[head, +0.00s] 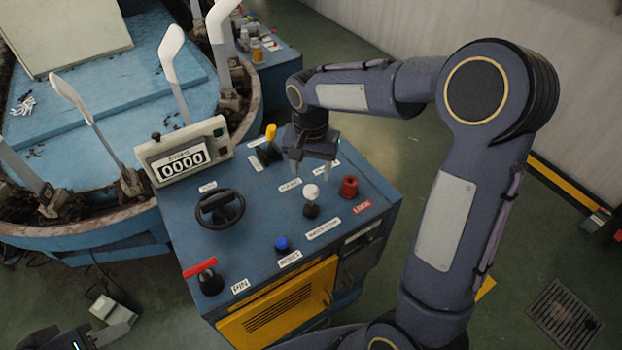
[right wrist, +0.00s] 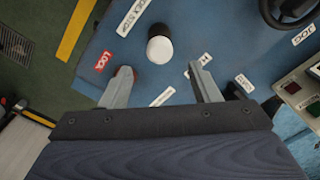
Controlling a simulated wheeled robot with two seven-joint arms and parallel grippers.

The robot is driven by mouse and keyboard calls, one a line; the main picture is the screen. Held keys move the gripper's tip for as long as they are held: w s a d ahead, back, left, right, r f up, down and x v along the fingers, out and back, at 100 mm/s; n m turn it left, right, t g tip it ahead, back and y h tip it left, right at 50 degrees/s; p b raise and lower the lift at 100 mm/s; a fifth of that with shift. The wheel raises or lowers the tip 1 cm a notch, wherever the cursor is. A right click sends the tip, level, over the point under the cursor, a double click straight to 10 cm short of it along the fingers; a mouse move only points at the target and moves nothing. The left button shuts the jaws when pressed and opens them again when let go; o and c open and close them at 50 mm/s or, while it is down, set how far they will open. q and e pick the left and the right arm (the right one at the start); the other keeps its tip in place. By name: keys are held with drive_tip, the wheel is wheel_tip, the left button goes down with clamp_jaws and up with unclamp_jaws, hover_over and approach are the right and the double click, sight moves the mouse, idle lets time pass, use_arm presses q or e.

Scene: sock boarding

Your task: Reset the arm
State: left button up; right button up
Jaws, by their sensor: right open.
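My right gripper (head: 313,184) is open and empty over the blue console (head: 262,220), with its fingers pointing down. In the right wrist view, a white-topped knob (right wrist: 160,46) shows just beyond and between the fingertips (right wrist: 160,72), apart from them. In the head view the white knob (head: 311,192) stands upright below the gripper. A red knob (head: 348,187) beside the LOCK label is to its right; one finger partly hides it in the wrist view. My left gripper (head: 113,325) is at the lower left, partly cut off; its opening is unclear.
The console carries a black handwheel (head: 220,209), a blue knob (head: 282,243), a red-handled lever (head: 204,272), a yellow-handled lever (head: 270,135) and a display (head: 184,161) reading 0000. Pale sock boards (head: 172,60) stand on the blue machine behind. Open floor lies to the right.

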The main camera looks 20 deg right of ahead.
drive_tip(key=shift+r, duration=0.7)
drive_tip(key=shift+s+d+r, duration=0.1)
drive_tip(key=shift+s+r, duration=0.2)
drive_tip(key=s+a+r+n+t+y, duration=0.1)
drive_tip(key=s+n+t+y, duration=0.1)
drive_tip(key=s, duration=0.9)
drive_tip(key=s+r+n+t+y, duration=0.1)
drive_tip(key=s+r+n+t, duration=0.1)
drive_tip(key=s, duration=0.8)
drive_tip(key=shift+s+a+r+n+t+y, duration=0.3)
drive_tip(key=shift+s+a+n+t+y, duration=0.1)
drive_tip(key=shift+n+t, duration=0.45)
